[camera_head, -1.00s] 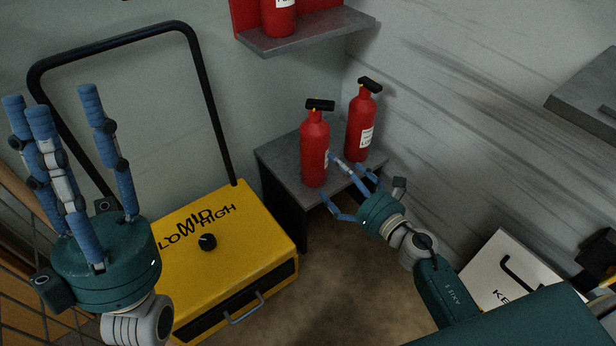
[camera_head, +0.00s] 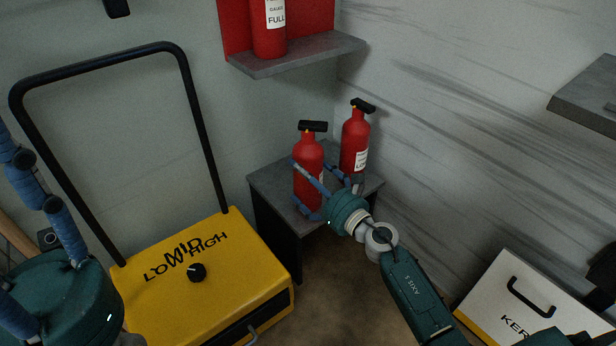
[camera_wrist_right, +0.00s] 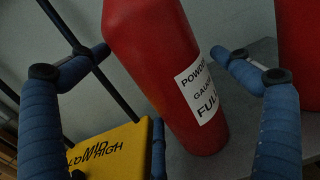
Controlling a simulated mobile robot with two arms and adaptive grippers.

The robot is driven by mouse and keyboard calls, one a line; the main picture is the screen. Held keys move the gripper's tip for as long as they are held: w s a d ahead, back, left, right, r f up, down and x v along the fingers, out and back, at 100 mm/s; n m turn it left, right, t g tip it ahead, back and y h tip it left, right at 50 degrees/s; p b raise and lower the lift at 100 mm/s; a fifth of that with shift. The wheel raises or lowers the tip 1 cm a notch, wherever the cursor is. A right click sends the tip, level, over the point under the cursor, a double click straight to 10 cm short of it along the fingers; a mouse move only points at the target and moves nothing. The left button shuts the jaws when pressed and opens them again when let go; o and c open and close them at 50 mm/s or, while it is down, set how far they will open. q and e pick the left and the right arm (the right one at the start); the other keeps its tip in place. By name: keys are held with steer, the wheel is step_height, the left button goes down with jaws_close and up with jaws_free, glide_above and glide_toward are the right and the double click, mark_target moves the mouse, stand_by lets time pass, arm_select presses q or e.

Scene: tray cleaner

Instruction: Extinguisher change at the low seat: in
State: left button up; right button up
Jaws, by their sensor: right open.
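A red extinguisher (camera_head: 307,158) with a black handle stands upright on the low grey seat (camera_head: 269,181). In the right wrist view this extinguisher (camera_wrist_right: 165,70) fills the middle, with a label reading POWDER, GAUGE, FULL. My right gripper (camera_head: 313,186) is open, its blue fingers spread on either side of that extinguisher's body. A second red extinguisher (camera_head: 354,140) stands just behind and to the right on the same seat; its label is too small to read surely. My left gripper (camera_head: 42,215) is at the lower left, its fingers apart and partly cut off by the frame.
A third extinguisher (camera_head: 268,28), labelled FULL, stands on a grey wall shelf (camera_head: 300,57) with a red backboard. A yellow machine (camera_head: 215,285) with a black push handle and knob stands left of the seat. A white box (camera_head: 520,300) lies at lower right. Brown floor shows between.

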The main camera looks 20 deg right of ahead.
steer(key=shift+w+a, duration=0.2)
steer(key=shift+w, duration=0.35)
steer(key=c, duration=1.6)
steer(key=shift+w+r, duration=0.1)
steer(key=shift+r, duration=0.4)
steer(key=shift+c, duration=1.2)
steer(key=shift+f, duration=0.1)
